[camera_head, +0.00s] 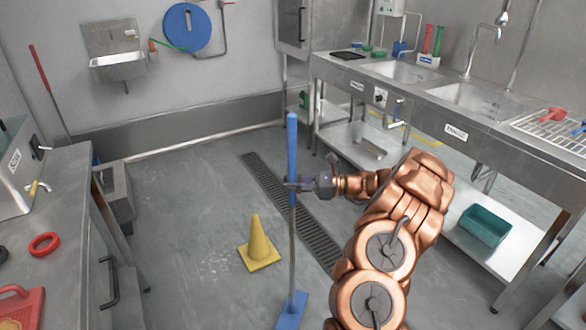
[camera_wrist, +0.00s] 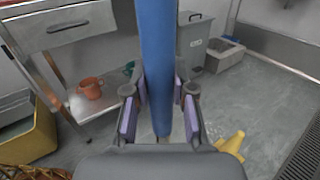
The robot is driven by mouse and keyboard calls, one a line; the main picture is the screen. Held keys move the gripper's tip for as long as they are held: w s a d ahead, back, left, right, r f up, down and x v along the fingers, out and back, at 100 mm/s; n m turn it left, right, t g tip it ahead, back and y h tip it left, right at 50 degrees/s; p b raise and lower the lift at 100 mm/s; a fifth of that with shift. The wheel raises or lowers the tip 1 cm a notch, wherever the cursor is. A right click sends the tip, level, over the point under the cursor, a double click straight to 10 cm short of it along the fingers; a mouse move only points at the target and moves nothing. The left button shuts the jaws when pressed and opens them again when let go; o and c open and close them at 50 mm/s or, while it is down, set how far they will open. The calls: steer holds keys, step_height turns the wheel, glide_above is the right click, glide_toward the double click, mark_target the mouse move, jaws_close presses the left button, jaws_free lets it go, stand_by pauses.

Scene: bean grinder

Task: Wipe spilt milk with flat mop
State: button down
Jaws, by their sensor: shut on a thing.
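The flat mop stands near upright, with a blue upper handle (camera_head: 291,150), a grey lower pole and a blue flat head (camera_head: 291,312) low in the head view. The head is partly cut off by the lower edge. My gripper (camera_head: 291,187) is shut on the handle, which also fills the middle of the wrist view (camera_wrist: 158,60) between the finger pads (camera_wrist: 158,105). Whitish speckles, perhaps the spilt milk (camera_head: 215,262), lie on the floor left of a yellow cone (camera_head: 258,247). The mop head is apart from these speckles, to their right and nearer.
The yellow cone stands between the speckles and the mop pole. A floor drain grate (camera_head: 300,215) runs behind the pole. A steel counter (camera_head: 60,200) bounds the left, a sink bench (camera_head: 430,110) the right. Open floor lies between.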

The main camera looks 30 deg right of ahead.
mark_target(292, 173)
steer(key=shift+r+p, duration=1.05)
steer(key=shift+r, duration=0.75)
